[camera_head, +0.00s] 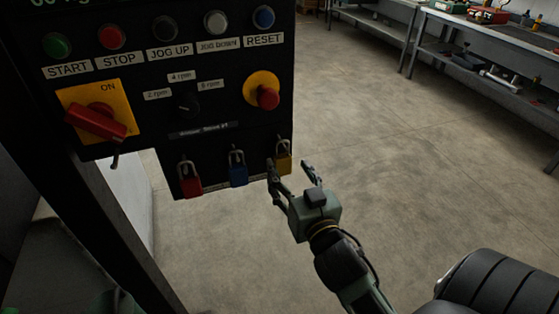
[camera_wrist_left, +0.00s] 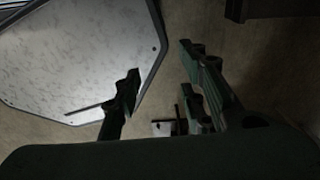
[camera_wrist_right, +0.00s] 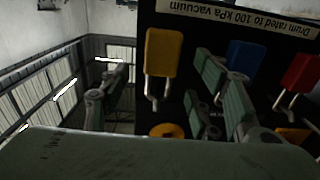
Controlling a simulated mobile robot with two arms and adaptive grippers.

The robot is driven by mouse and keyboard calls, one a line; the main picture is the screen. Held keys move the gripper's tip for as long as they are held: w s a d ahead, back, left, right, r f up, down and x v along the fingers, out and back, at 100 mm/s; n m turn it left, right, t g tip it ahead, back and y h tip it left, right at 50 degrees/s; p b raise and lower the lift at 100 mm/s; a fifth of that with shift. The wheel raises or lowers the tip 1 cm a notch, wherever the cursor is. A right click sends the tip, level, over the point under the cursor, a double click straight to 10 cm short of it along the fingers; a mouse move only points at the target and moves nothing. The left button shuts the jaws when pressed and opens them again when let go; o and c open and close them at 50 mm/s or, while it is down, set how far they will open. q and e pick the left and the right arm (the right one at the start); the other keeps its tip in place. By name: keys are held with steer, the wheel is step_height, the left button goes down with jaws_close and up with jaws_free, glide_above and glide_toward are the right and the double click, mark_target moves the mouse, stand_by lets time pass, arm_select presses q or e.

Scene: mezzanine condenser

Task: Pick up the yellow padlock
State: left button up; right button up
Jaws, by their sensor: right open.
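The yellow padlock (camera_head: 284,163) hangs by its shackle at the right end of a row of padlocks on the black control panel. In the right wrist view, the yellow padlock (camera_wrist_right: 163,52) appears upside down, its shackle below its body. My right gripper (camera_head: 290,170) is open and empty, just in front of and partly over the padlock. In the right wrist view, the padlock shows between the spread fingers (camera_wrist_right: 158,78), apart from both. My left gripper (camera_wrist_left: 160,72) is open, with nothing between its fingers.
The blue padlock (camera_head: 238,174) and red padlock (camera_head: 190,184) hang left of the yellow one. A red emergency button (camera_head: 268,97) and a red switch handle (camera_head: 96,122) stick out above. Workbenches (camera_head: 490,40) stand far back right. The floor between is clear.

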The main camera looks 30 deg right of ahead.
mark_target(284, 162)
steer(key=p+x, duration=0.1)
steer(key=x, duration=0.3)
steer(key=shift+w+r+p, duration=0.15)
steer(key=shift+w+p, duration=0.25)
steer(key=shift+w, duration=0.3)
steer(key=shift+s, duration=0.1)
steer(key=shift+c, duration=0.3)
steer(key=c, duration=1.3)
